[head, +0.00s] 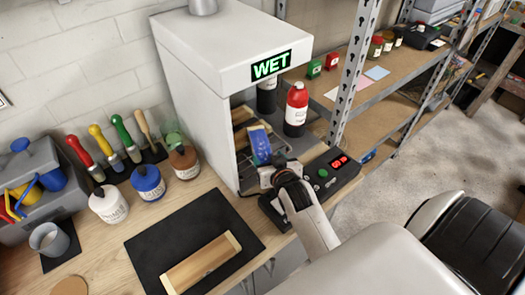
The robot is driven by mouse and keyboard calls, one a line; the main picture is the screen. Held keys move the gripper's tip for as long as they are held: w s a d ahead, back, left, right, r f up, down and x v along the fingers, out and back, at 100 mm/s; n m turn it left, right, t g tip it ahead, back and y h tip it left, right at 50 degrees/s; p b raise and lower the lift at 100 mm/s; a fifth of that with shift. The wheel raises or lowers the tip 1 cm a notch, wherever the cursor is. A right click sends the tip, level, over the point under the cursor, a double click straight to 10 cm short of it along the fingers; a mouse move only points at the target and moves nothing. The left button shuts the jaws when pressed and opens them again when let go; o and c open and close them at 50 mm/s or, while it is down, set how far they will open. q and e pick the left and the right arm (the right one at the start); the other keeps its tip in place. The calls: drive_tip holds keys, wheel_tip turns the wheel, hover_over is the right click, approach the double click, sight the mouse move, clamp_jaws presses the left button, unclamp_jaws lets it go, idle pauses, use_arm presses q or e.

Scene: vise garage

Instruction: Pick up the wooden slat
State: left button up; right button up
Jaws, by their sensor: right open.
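A wooden slat (201,263) lies at a slant on a black mat (150,245) at the front of the bench. More wooden pieces (243,114) show inside the white cabinet (205,105) with the lit WET sign. My right gripper (264,168) is at the cabinet's open front, away from the slat on the mat. It is open, beside a blue object (261,145) whose lower part is hidden; I cannot tell if they touch. My left gripper is out of view.
A control box (335,177) with a red display sits right of my gripper. A red bottle (296,108) stands behind it. Paint jars (148,183), brushes (129,138) and a grey caddy (35,180) line the left. Metal shelving (350,75) stands at the right.

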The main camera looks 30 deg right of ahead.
sight(263, 153)
drive_tip(key=shift+p+x, duration=0.65)
drive_tip(key=shift+x, duration=2.15)
drive_tip(key=shift+a, duration=0.15)
drive_tip(key=c, duration=0.9)
